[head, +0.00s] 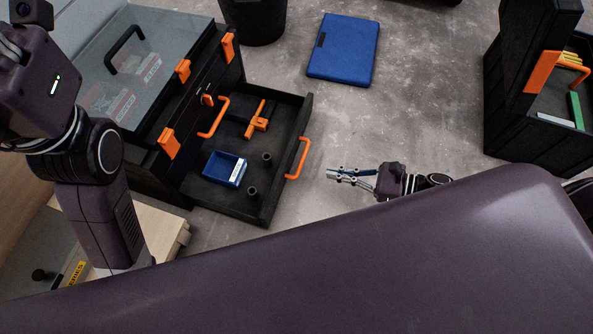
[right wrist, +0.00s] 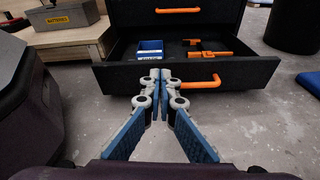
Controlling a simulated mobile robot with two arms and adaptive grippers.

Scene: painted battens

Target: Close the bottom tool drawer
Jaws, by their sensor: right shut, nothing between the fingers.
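The black bottom tool drawer (head: 285,110) stands pulled out from the black tool chest (head: 165,185), with an orange handle (head: 297,158) on its front. In the right wrist view, the drawer's front (right wrist: 118,80) and its orange handle (right wrist: 200,83) lie ahead. The drawer holds a blue bin (head: 225,169), an orange tool (head: 258,121) and two small dark cylinders. My right gripper (head: 331,173) is shut and empty, in front of the drawer and apart from the handle in the head view. My left arm shows at the left; its gripper is out of view.
A blue case (head: 343,49) lies on the concrete floor at the back. A dark bin (head: 252,22) stands behind the chest. A black box (head: 508,105) with orange parts is at the right. A wooden bench (head: 150,235) is at lower left.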

